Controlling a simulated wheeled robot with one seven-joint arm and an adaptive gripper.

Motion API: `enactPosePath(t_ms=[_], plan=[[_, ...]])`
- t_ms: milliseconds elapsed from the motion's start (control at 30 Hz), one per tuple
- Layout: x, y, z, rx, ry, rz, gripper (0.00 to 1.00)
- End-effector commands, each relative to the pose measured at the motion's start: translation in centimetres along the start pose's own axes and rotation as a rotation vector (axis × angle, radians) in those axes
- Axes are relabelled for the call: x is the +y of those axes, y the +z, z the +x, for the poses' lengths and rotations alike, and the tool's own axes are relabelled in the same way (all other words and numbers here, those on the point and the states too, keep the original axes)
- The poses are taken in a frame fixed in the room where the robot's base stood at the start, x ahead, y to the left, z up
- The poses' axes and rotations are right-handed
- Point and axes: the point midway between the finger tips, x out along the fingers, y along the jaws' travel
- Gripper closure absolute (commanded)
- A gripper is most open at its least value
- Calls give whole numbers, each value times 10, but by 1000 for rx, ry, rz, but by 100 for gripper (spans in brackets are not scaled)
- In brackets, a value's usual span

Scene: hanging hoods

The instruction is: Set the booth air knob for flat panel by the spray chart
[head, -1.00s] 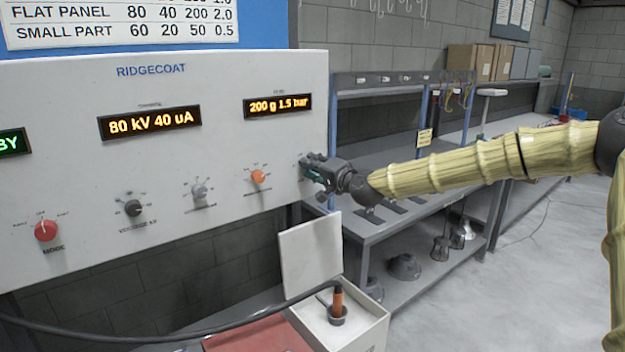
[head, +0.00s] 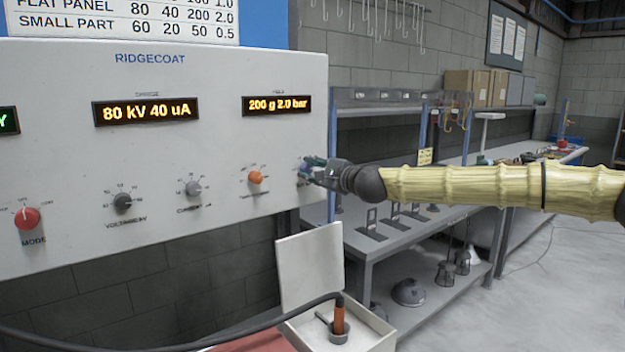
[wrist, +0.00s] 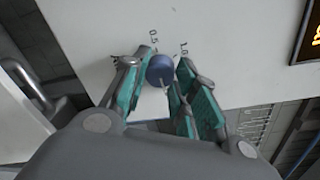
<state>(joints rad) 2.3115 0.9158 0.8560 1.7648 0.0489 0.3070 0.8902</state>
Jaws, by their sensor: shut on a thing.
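The blue booth air knob (wrist: 160,70) sits near the panel's right edge, between the teal finger pads of my gripper (wrist: 166,84). The scale marks 0.5 and 1.0 show beside it. In the head view my gripper (head: 310,172) is shut on this knob and hides most of it. The right display (head: 277,105) reads 200 g 2.0 bar. The left display (head: 146,110) reads 80 kV 40 uA. The spray chart (head: 120,18) at the top left is partly cut off; its flat panel row reads 80, 40, 200, 2.0.
An orange knob (head: 255,178) is just left of my gripper. The current knob (head: 193,188), voltage knob (head: 123,203) and red mode knob (head: 27,218) lie farther left. An open white box (head: 367,335) stands below, and a workbench (head: 375,235) stands to the right.

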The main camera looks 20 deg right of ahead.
Motion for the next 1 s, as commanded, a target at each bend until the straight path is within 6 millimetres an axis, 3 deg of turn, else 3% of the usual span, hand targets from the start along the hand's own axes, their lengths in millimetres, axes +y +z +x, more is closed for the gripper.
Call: enactPosePath(t_ms=[767, 800, 900, 1000], plan=[[-1, -3, 0, 0, -4, 101, 96], [-1, -3, 0, 0, -4, 101, 67], [-1, -2, 0, -2, -2, 101, 50], [0, -1, 1, -3, -1, 100, 50]])
